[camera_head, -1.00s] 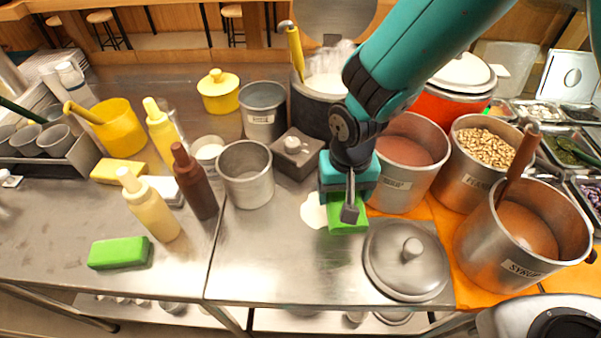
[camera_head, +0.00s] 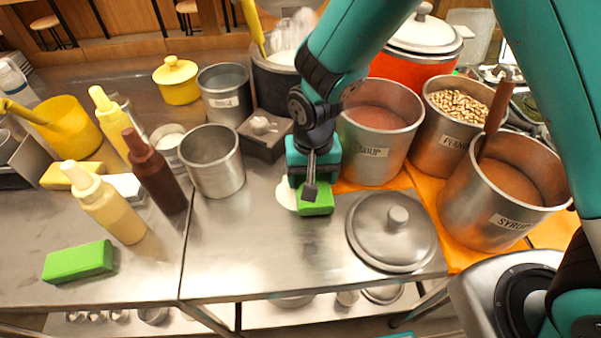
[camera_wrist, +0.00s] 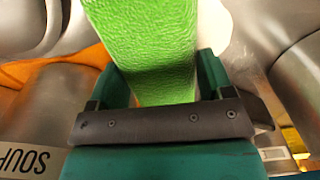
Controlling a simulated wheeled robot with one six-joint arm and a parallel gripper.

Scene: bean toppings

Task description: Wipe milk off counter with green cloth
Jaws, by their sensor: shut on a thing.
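My gripper (camera_head: 311,190) is shut on a bright green cloth (camera_head: 317,201), a block-like piece held at the counter near the soup pot. In the wrist view the green cloth (camera_wrist: 150,45) fills the space between the jaws. A white milk spill (camera_head: 287,195) shows on the steel counter (camera_head: 250,245), just left of the cloth and partly hidden by it and my gripper. In the wrist view a white patch (camera_wrist: 212,30) lies beside the cloth. I cannot tell whether the cloth touches the counter. A second green block (camera_head: 78,261) lies at the counter's left front.
A steel lid (camera_head: 392,232) lies close right of the cloth. The soup pot (camera_head: 378,140) and syrup pot (camera_head: 495,200) stand behind and right. An empty steel pot (camera_head: 212,162) and a brown bottle (camera_head: 155,175) stand left. The front middle of the counter is clear.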

